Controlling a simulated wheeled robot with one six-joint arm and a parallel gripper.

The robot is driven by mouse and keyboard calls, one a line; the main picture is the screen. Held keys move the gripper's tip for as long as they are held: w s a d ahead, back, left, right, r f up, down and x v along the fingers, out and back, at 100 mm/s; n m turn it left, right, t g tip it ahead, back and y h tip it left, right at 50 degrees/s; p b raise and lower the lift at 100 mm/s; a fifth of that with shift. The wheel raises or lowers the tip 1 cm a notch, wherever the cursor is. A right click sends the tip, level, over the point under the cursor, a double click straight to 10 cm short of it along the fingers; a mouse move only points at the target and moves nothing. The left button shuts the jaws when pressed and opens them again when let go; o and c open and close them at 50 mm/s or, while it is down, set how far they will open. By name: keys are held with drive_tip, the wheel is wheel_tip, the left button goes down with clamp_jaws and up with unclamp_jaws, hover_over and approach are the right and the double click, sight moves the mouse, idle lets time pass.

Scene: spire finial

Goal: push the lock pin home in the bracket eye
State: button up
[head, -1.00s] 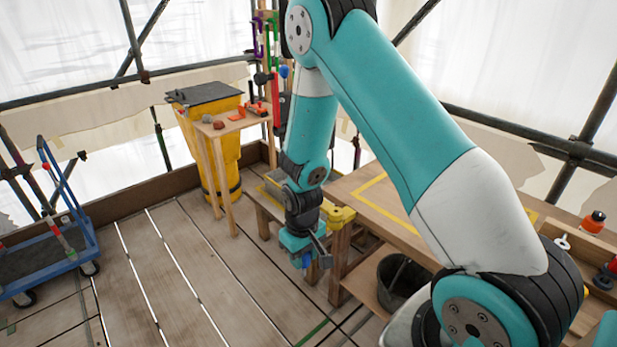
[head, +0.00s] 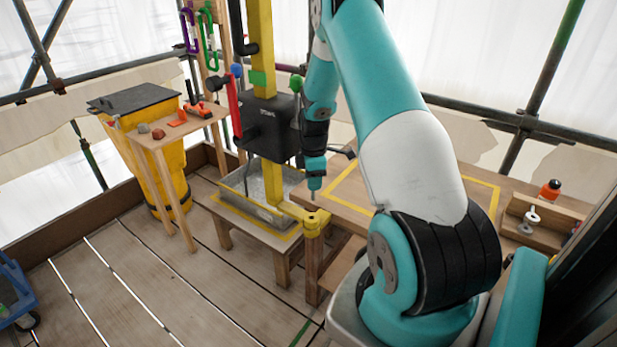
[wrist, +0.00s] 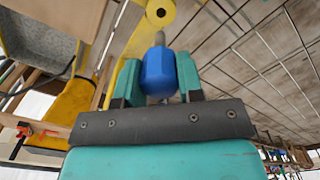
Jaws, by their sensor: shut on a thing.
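My gripper (wrist: 158,82) is shut on the blue knob of the lock pin (wrist: 158,68). Its grey shaft points away from the jaws toward the yellow bracket eye (wrist: 172,13), whose dark hole shows at the top of the wrist view. The shaft tip looks close to the eye; I cannot tell whether they touch. In the head view my gripper (head: 315,172) hangs just above the bracket eye (head: 314,220), at the end of a yellow arm from the yellow post (head: 259,55). The pin is too small there to judge.
A wooden bench (head: 330,199) stands right beside the eye. A black winch box (head: 268,128) is on the post, with a metal tray (head: 236,184) below. A small shelf table (head: 150,139) and yellow bin (head: 172,180) stand left.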

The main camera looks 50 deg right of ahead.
sight(312, 195)
drive_tip(key=shift+w+a, duration=0.15)
drive_tip(key=shift+a, duration=0.05)
drive_tip(key=shift+f+b, duration=2.05)
drive_tip(key=shift+f, duration=0.85)
wheel_tip(312, 195, down, 6)
drive_tip(key=b, duration=0.4)
drive_tip(key=shift+f, duration=0.2)
idle(1.3)
drive_tip(key=o, duration=1)
drive_tip(key=shift+r, duration=0.1)
wheel_tip(312, 195, up, 17)
drive_tip(key=shift+r+b, duration=0.2)
drive_tip(key=shift+b, duration=0.75)
